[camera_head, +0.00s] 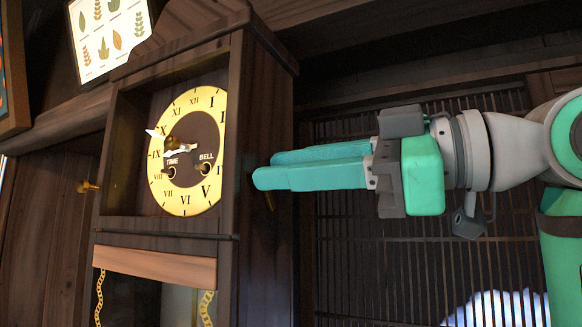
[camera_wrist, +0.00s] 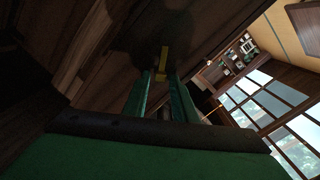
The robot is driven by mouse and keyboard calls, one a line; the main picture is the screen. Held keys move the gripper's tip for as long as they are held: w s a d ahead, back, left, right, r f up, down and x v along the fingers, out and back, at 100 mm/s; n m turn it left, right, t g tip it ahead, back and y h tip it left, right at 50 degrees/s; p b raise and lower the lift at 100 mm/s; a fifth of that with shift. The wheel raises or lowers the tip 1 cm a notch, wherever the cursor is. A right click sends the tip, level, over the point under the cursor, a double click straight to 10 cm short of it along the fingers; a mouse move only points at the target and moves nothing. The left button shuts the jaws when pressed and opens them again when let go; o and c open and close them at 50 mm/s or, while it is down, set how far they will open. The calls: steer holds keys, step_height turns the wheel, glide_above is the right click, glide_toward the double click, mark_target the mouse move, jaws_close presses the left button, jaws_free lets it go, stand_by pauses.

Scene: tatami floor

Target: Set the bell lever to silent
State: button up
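The tall dark wooden clock (camera_head: 265,130) has a yellow round dial (camera_head: 208,110) with Roman numerals and keyholes labelled TIME and BELL. A small brass lever (camera_head: 270,201) shows low on the clock's right side, partly hidden behind my fingers. My gripper (camera_head: 263,168) points left at that side, its teal fingertips close to the wood. In the wrist view the brass lever (camera_wrist: 162,62) stands just beyond and between the two fingertips (camera_wrist: 159,76). A gap shows between the fingers, and they hold nothing. I cannot tell whether they touch the lever. No lever position marks are readable.
A brass knob (camera_head: 88,186) sticks out left of the clock. A leaf-pattern picture (camera_head: 108,35) hangs at the upper left. A dark slatted screen (camera_head: 400,265) stands behind my arm. The wrist view shows a bright window (camera_wrist: 265,100) at the right.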

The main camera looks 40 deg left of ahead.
jaws_close()
steer(key=shift+s+f+n, duration=0.2)
steer(key=shift+s+n, duration=0.05)
steer(key=shift+n, duration=0.45)
steer(key=shift+o, duration=1.9)
jaws_free()
steer(key=shift+w, duration=0.15)
steer(key=v, duration=1)
steer(key=shift+d, duration=0.4)
